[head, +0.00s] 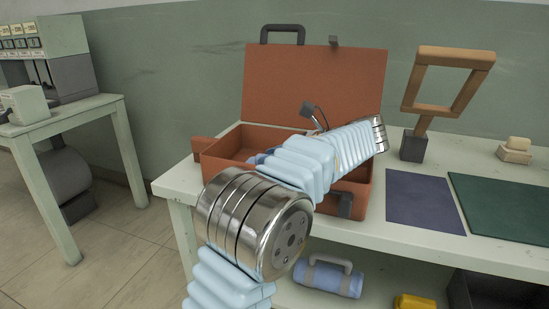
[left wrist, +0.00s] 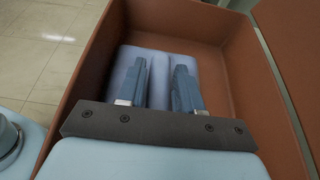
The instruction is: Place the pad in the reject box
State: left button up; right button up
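A soft lavender-blue pad (left wrist: 125,72) lies on the floor of the open orange-brown case, at one end. My left gripper (left wrist: 160,66) is inside the case with its two blue-grey fingers spread apart over the pad. I cannot tell whether the fingers touch it. The case (head: 314,85) stands on the table with its lid up; its wall also shows in the left wrist view (left wrist: 85,65). In the head view my left arm crosses in front of the case and hides much of its inside. No box is marked as the reject box. My right gripper is not in view.
A dark blue mat (head: 425,200) and a green mat (head: 510,207) lie right of the case. A wooden frame on a stand (head: 440,85) and a small beige block (head: 515,150) stand behind them. A dark open box (head: 492,292) and a blue handled roll (head: 330,278) are below.

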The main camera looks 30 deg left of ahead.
pick_arm(q)
jog(key=o, duration=0.3)
jog(key=p+v, duration=0.3)
jog(key=v, duration=0.9)
